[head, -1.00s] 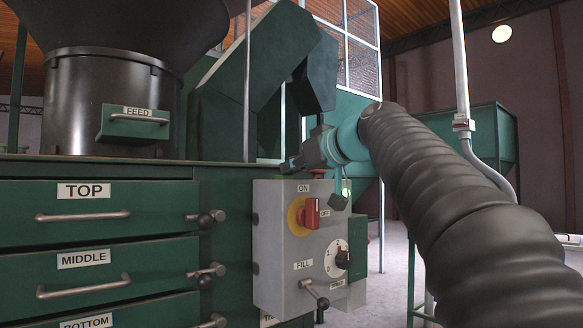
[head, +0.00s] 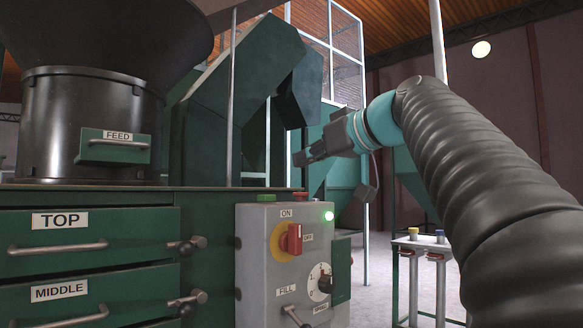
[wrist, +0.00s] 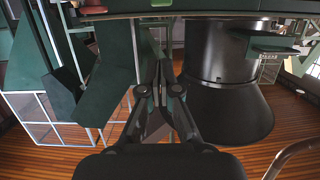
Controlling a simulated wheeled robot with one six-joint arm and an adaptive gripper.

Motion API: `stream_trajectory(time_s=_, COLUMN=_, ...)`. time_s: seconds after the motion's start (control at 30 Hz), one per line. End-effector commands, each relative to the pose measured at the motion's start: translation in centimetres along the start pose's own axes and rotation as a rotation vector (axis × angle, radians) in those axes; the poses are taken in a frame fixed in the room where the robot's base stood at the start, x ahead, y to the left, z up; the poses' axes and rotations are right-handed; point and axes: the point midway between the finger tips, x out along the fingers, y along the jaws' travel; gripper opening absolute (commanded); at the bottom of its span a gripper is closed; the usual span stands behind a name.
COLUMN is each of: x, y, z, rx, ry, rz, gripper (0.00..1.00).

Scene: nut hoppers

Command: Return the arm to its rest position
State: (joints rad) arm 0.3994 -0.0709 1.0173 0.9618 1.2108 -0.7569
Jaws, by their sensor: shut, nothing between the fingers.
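My gripper (head: 302,157) is shut and empty in the head view. It is at the end of my arm, above the grey control box and pointing left toward the green machine. In the wrist view my gripper (wrist: 160,68) shows with its fingers together, nothing between them. The scene in that view appears upside down. The gripper touches nothing that I can see.
The grey control box (head: 257,240) has a red switch on yellow (head: 290,240), a dial (head: 321,282) and a lit green lamp (head: 329,216). Labelled drawers (head: 90,240) and a black hopper (head: 95,115) stand left. A small stand (head: 425,243) is at right.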

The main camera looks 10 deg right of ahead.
Motion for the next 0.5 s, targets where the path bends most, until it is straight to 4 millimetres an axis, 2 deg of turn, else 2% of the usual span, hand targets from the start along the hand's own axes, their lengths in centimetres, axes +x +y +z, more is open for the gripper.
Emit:
stream_trajectory(time_s=0.13, x=-0.85, y=-0.01, z=-0.05, rx=-0.002, ry=0.001, rz=0.002, gripper=0.0)
stream_trajectory(time_s=0.5, x=-0.94, y=-0.06, z=-0.08, rx=-0.001, ry=0.001, rz=0.0, gripper=0.0)
